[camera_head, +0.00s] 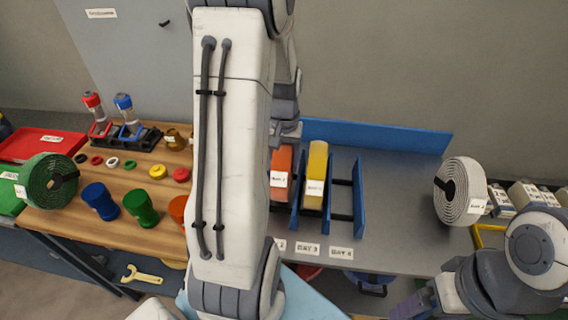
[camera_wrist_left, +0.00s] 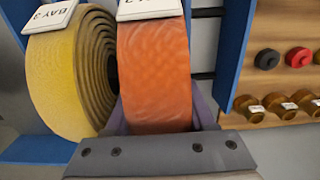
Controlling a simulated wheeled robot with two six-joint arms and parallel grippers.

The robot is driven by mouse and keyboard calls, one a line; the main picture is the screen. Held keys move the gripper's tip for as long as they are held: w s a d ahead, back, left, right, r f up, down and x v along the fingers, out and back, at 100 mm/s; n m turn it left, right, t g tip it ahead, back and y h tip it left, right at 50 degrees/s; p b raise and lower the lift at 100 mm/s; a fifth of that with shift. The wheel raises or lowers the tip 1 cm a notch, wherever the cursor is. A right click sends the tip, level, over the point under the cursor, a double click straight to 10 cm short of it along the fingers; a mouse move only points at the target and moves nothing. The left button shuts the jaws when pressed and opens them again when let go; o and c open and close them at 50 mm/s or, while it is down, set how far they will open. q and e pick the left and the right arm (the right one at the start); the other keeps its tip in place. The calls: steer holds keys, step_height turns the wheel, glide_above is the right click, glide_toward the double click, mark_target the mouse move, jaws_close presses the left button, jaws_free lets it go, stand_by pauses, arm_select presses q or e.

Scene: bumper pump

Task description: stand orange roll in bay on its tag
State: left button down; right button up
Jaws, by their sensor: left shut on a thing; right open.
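The orange roll (camera_head: 281,160) is at the rack on the grey bench, left of a blue divider, above the partly hidden tag ending in 2. Its white label faces front. In the left wrist view, the orange roll (camera_wrist_left: 152,80) is between the fingers of my left gripper (camera_wrist_left: 160,118), which is shut on it. In the head view my left arm hides most of that gripper and the bay's left side. I cannot tell whether the roll touches the bench. My right gripper (camera_head: 418,302) is open and empty at the lower right, near the bench front.
A yellow roll (camera_head: 316,170) stands in the bay just right, close beside the orange one. The bay behind the BAY 4 tag (camera_head: 341,253) is empty. A white roll (camera_head: 460,190) stands on the right. A green roll (camera_head: 48,180) and several cups are on the wooden table (camera_head: 110,215).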

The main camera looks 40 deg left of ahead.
arm_select(q)
steer(key=shift+f, duration=0.6)
steer(key=shift+f, duration=0.15)
steer(key=shift+c, duration=1.2)
jaws_free()
step_height(320, 180, up, 12)
steer(key=shift+r+b, duration=0.15)
steer(key=shift+b, duration=0.35)
